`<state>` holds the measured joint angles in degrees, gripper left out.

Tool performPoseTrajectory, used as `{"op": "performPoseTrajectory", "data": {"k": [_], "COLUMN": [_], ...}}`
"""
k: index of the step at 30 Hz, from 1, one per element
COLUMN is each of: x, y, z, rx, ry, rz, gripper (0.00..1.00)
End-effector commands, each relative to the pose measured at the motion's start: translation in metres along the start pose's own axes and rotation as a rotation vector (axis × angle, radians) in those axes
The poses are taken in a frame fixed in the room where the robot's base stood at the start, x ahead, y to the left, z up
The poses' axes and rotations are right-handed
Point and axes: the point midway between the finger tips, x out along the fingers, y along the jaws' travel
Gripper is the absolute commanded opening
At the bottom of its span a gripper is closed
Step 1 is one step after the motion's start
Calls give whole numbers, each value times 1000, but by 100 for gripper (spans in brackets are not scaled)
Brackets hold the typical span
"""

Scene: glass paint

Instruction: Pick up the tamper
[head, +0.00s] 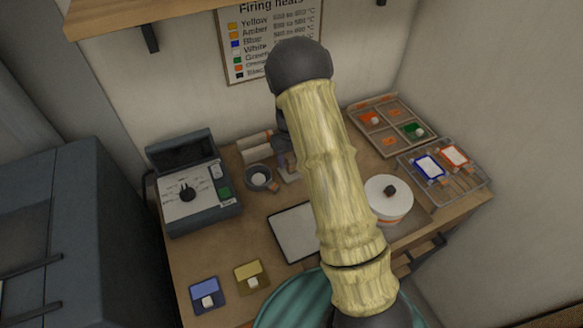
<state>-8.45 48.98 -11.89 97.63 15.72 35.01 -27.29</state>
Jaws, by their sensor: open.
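I cannot pick out the tamper for certain; it may be behind my arm. My pale, ridged arm crosses the middle of the head view and hides part of the workbench (248,222). My gripper (288,156) is mostly hidden behind the arm; a dark grey-blue part shows at the arm's left edge, above the back of the bench. It is open, and I see nothing held. Just left of it stands a small grey cup (262,180) with white content. Right of the arm is a round white piece (386,205) with a dark knob on top.
A grey control box (194,200) with a dial stands at the left. A compartment tray (372,112) and a wire rack (470,185) with framed tiles are at the right. A pale flat panel (292,232) and two small coloured trays, blue (207,297) and yellow (250,277), lie in front.

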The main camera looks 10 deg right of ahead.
Motion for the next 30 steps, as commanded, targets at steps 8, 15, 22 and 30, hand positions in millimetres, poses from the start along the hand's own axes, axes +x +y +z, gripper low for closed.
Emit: {"op": "performPoseTrajectory", "data": {"k": [8,15,22,30], "x": [28,29,29,29], "y": [0,0,1,1], "z": [1,1,1,1], "rx": [-1,-1,0,0], "ry": [-1,0,0,0], "rz": [-1,0,0,0], "gripper": [47,47,47,4]}}
